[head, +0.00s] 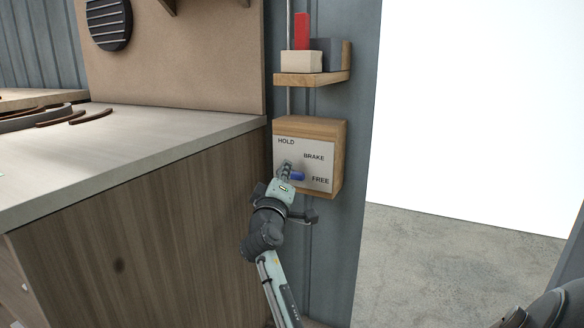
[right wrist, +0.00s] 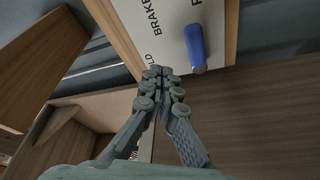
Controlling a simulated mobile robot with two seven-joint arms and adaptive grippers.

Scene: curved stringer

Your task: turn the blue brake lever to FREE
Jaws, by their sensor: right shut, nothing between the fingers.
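The blue brake lever (head: 298,176) is on the white face of the brake box (head: 306,160), between the words BRAKE and FREE. In the head view it points right, and its left end is partly hidden by my right gripper (head: 287,168). In the right wrist view the lever (right wrist: 195,46) is just right of the fingertips (right wrist: 163,73), with a small gap seen between them. My right gripper is shut and empty, close to the panel. I cannot tell whether it touches the panel. My left gripper is out of view.
A wooden shelf (head: 311,79) with a red block (head: 302,31), a pale block (head: 301,62) and a grey block is above the box. A workbench (head: 130,150) with curved wooden pieces stands to the left. Open floor (head: 450,250) lies to the right.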

